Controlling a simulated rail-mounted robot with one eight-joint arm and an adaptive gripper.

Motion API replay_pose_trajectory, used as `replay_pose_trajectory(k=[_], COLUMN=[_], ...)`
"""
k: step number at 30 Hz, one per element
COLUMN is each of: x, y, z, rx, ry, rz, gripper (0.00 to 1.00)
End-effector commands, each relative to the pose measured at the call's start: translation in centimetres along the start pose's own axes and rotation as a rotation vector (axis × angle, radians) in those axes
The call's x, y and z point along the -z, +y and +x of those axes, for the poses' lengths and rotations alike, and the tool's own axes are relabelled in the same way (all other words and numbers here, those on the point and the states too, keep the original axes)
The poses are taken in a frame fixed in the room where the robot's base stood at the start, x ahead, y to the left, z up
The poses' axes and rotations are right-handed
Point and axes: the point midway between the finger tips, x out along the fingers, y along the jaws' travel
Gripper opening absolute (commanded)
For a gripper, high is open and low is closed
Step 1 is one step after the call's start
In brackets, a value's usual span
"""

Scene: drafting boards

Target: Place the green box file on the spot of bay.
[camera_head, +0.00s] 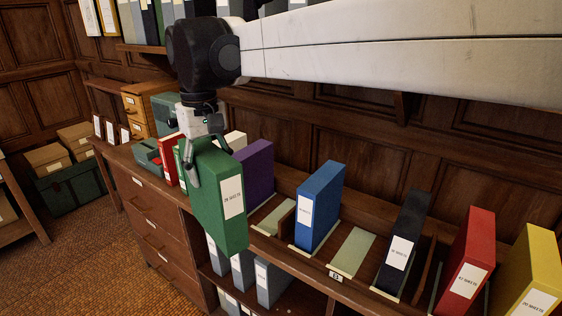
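The green box file (220,205) hangs upright in my gripper (203,158), in front of the shelf's front edge at centre left. My gripper is shut on its top part; one finger shows on the near side, and the far finger is mostly hidden. The shelf's row of bays (352,250) has pale green pads. One bare pad lies between the blue and black box files, and another bare pad (272,217) lies between the purple and blue ones. A small label plate (335,277) sits on the front edge below the pad right of the blue file.
Purple (256,170), blue (318,205), black (405,240), red (466,262) and yellow (530,275) box files stand along the shelf. Grey files (270,285) stand on a lower shelf. A wooden drawer cabinet (150,225) is at left; panelled wall runs behind.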

Motion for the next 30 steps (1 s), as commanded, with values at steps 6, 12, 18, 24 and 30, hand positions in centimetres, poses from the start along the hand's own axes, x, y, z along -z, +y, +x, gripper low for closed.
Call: replay_pose_trajectory(k=[6,12,18,24,30], x=[1.1,2.4,3.8,4.8,5.3], y=[1.9,4.6,8.0,11.0,12.7], z=[0.2,0.8,1.6,2.5,3.1], rx=[0.000,0.000,0.000,0.000,0.000], ry=[0.000,0.000,0.000,0.000,0.000], rz=[0.193,0.464,0.794,1.083,1.252], gripper=[0.00,0.00,0.00,0.00,0.00])
